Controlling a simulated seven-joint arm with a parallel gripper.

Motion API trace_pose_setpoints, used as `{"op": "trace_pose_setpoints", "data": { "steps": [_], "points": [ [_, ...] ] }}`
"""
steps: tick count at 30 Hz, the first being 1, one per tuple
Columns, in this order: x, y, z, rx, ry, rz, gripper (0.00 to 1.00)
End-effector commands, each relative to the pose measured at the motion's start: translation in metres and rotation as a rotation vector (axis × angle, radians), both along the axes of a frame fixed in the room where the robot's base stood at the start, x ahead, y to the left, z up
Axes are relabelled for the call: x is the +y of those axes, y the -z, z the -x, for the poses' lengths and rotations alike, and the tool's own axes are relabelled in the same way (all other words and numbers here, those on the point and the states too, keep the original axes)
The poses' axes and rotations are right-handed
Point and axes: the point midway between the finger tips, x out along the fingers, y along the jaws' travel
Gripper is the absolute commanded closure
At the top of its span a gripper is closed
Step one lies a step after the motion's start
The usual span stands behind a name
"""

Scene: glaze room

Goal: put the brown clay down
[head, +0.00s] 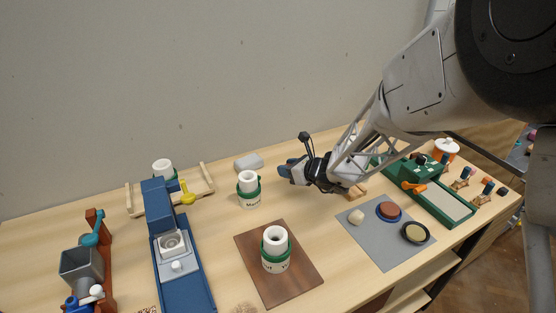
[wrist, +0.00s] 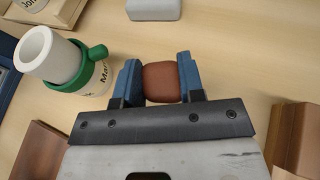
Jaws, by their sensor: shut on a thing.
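My gripper (wrist: 160,82) is shut on the brown clay (wrist: 160,83), a rounded lump pinched between two blue fingers in the wrist view. In the head view my gripper (head: 286,172) is over the table's middle, right of a white jar with a green band (head: 249,189). The clay is hidden by the gripper there. In the wrist view that jar (wrist: 82,75) is just left of the fingers. I cannot tell how far the clay is above the table.
A pale grey block (head: 248,162) lies behind the jar. A brown board (head: 300,277) bears another jar (head: 275,252). A blue machine (head: 178,262) stands left. Bare wood lies around the gripper.

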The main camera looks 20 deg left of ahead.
Motion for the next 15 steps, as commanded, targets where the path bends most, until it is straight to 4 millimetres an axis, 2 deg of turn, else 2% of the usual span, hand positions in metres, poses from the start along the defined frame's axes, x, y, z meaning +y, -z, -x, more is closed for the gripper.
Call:
{"op": "trace_pose_setpoints", "data": {
  "steps": [15],
  "points": [
    [0.0038, -0.0002, -0.0072, -0.002, 0.001, 0.0, 0.89]
  ]
}}
